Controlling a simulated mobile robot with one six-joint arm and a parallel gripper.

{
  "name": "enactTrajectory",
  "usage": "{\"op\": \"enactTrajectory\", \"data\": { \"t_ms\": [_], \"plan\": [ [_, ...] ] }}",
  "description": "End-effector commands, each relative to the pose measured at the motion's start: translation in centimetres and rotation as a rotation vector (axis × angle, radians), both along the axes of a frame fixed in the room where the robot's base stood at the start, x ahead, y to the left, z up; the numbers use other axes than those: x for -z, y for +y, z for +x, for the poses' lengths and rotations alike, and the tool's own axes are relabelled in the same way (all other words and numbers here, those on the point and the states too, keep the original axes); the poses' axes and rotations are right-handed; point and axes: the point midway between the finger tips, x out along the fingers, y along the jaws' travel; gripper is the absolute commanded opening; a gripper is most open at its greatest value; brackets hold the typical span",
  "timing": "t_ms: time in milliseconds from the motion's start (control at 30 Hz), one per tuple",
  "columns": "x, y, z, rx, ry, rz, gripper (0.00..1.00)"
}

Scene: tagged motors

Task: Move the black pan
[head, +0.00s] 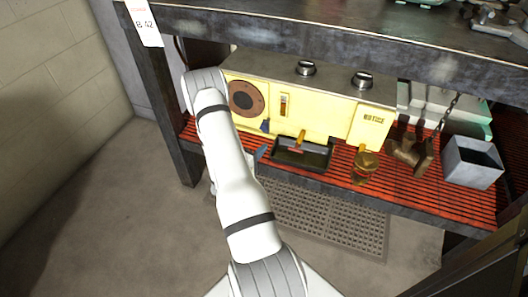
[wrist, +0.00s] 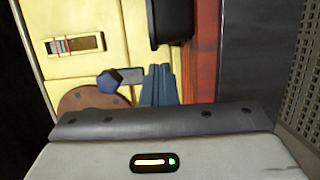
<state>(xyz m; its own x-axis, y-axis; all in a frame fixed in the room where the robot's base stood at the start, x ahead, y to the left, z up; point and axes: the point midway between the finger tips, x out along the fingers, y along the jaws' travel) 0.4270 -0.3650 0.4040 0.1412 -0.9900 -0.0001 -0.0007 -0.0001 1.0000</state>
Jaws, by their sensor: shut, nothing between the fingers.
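The black pan (head: 318,159) is a shallow dark rectangular tray on the red slatted shelf, in front of the yellow panel. A yellow-and-red handled item (head: 299,143) lies in or across it. Part of a black body, apparently the pan (wrist: 170,22), shows at the top of the wrist view. My gripper (head: 262,152) is just left of the pan in the head view, seemingly apart from it. Its blue fingers (wrist: 159,86) are together with nothing between them. My arm hides part of the shelf's left end.
The yellow panel (head: 325,118) with knobs stands behind the pan. A small blue piece (wrist: 110,81) is near my fingers. A brass-coloured item (head: 366,163), brown tools (head: 408,150) and a grey bin (head: 472,160) stand to the right. The dark upper shelf (head: 330,40) overhangs.

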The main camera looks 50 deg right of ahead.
Motion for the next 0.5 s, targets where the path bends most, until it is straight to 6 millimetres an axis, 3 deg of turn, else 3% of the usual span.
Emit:
{"op": "enactTrajectory", "data": {
  "t_ms": [100,300,500],
  "plan": [
    [0.3,1.0,1.8,-0.004,-0.003,-0.002,0.0],
    [-0.3,6.0,1.0,-0.009,0.004,0.001,0.0],
    [-0.2,9.4,0.5,-0.006,0.002,0.0,0.0]
  ]
}}
